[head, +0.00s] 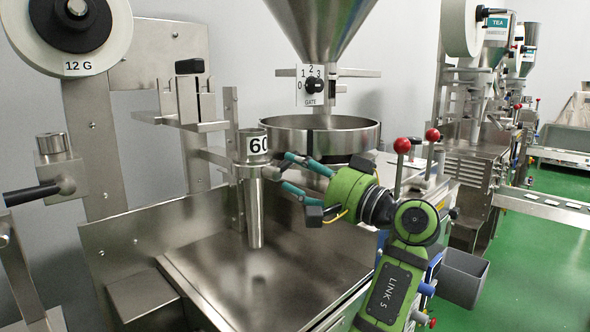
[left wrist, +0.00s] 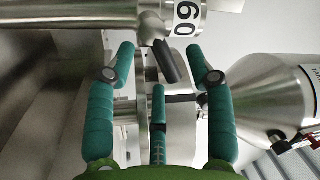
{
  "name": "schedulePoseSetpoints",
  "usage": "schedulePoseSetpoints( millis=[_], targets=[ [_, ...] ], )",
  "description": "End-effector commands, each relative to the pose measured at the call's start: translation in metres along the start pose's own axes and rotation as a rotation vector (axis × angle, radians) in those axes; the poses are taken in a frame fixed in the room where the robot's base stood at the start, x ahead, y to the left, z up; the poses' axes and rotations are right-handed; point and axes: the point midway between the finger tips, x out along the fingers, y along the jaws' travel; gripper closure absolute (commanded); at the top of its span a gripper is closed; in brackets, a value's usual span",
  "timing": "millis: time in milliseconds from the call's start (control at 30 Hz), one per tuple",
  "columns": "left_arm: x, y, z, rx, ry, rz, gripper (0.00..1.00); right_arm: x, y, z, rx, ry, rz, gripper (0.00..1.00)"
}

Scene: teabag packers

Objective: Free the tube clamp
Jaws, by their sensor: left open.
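A steel forming tube (head: 255,215) hangs upright over the machine's deck, with a collar marked "60" (head: 257,145) at its top. In the left wrist view the tube (left wrist: 70,14) lies across the top, and a clamp fitting (left wrist: 151,28) shows beside the "60" label (left wrist: 187,18). A dark lever (left wrist: 165,62) sticks out from this fitting. My left gripper (head: 287,173) is open, with teal fingers pointing at the tube just right of the collar. In the wrist view the lever lies between the two upper fingertips, with gaps beside it. My right gripper is not in view.
A round steel pan (head: 350,137) and a hopper (head: 318,40) stand close behind my gripper. A gate dial (head: 314,86) hangs beneath the hopper. Red-knobbed levers (head: 402,146) rise near my wrist. The deck (head: 225,255) below the tube is clear.

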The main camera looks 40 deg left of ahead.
Motion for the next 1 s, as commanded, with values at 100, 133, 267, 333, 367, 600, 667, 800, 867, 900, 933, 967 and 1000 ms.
schedulePoseSetpoints(
  millis=[100, 133, 267, 333, 367, 600, 667, 800, 867, 900, 933, 967, 1000],
  targets=[
    [-0.026, 0.001, -0.001, 0.0, 0.004, 0.003, 0.46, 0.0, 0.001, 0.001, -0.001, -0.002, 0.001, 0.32],
    [-0.033, 0.001, -0.001, 0.0, 0.006, 0.003, 0.46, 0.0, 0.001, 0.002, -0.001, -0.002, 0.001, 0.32],
    [-0.061, 0.0, -0.001, 0.001, 0.004, 0.002, 0.46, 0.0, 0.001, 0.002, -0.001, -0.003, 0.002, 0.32],
    [-0.073, -0.001, -0.001, -0.001, 0.004, 0.001, 0.46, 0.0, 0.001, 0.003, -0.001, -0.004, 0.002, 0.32],
    [-0.079, -0.001, -0.001, -0.001, 0.004, 0.001, 0.46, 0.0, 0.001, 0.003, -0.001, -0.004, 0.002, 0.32],
    [-0.101, -0.001, 0.0, -0.002, 0.002, -0.002, 0.46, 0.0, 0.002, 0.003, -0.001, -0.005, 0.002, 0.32],
    [-0.102, -0.001, 0.0, -0.002, 0.001, -0.002, 0.46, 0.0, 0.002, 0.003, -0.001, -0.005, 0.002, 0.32],
    [-0.102, -0.001, 0.0, -0.003, 0.001, -0.002, 0.46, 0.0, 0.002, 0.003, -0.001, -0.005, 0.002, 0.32],
    [-0.102, -0.001, 0.0, -0.003, 0.001, -0.002, 0.46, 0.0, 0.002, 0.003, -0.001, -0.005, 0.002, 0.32],
    [-0.102, -0.001, 0.0, -0.003, 0.001, -0.002, 0.46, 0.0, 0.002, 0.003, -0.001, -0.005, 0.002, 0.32],
    [-0.102, -0.001, 0.0, -0.003, 0.001, -0.002, 0.46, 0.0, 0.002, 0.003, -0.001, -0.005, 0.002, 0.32],
    [-0.102, -0.001, 0.0, -0.003, 0.001, -0.002, 0.46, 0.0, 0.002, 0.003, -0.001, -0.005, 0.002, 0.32],
    [-0.102, -0.001, 0.0, -0.003, 0.001, -0.002, 0.46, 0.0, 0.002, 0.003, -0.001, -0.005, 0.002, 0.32]
  ],
)
